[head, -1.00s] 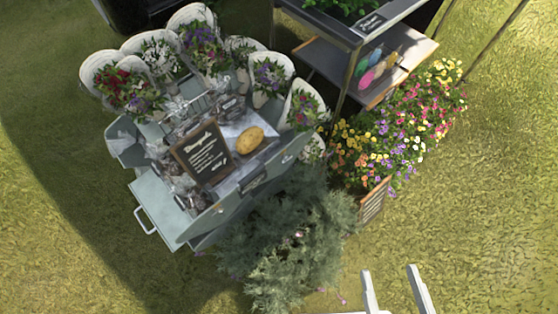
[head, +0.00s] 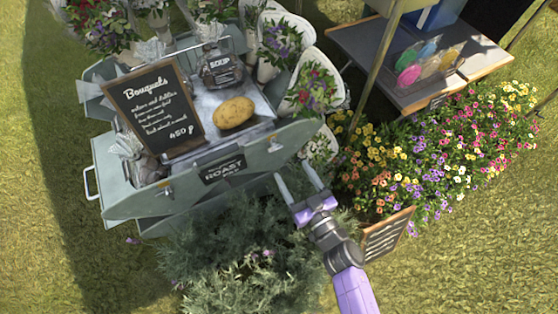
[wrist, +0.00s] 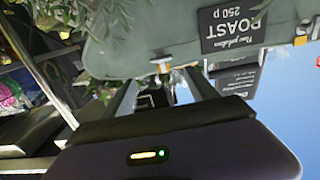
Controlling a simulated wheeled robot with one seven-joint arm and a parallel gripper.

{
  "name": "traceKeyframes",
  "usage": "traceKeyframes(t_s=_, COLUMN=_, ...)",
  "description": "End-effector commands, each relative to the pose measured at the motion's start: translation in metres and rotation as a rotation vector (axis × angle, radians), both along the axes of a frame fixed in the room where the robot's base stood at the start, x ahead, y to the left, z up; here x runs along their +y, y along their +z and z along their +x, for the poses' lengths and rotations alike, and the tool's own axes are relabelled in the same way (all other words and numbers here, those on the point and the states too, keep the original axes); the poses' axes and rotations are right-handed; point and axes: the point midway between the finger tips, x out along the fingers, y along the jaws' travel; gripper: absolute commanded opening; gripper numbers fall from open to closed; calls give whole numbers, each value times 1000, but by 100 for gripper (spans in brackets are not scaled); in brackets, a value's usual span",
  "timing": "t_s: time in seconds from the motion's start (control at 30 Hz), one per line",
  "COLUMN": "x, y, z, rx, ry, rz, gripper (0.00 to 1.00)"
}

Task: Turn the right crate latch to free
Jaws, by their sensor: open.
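The grey-green crate (head: 222,186) has a black ROAST sign on its front. Its right latch (head: 273,141) is a small brass-coloured piece near the right end of that front. In the upside-down wrist view this latch (wrist: 160,67) appears just beyond my fingertips, roughly between them. My gripper (head: 293,171) is open and empty, just below and right of the latch in the head view. I see no clear contact. The left latch (head: 167,190) also shows, beyond the sign. The exact angle of the right latch is hard to tell.
Grey-green foliage (head: 245,245) fills the space below the crate front. Flower buckets (head: 318,65) stand behind the crate. A Bouquets board (head: 155,110) and a potato (head: 234,112) are on top.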

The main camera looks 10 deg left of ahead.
Motion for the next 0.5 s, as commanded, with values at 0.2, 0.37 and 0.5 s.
traceKeyframes(t_s=0.2, x=15, y=-7, z=18, rx=-1, ry=19, rz=3, gripper=67)
traceKeyframes(t_s=0.37, x=29, y=-8, z=37, rx=-4, ry=20, rz=1, gripper=67)
traceKeyframes(t_s=0.5, x=40, y=-8, z=55, rx=-3, ry=19, rz=3, gripper=67)
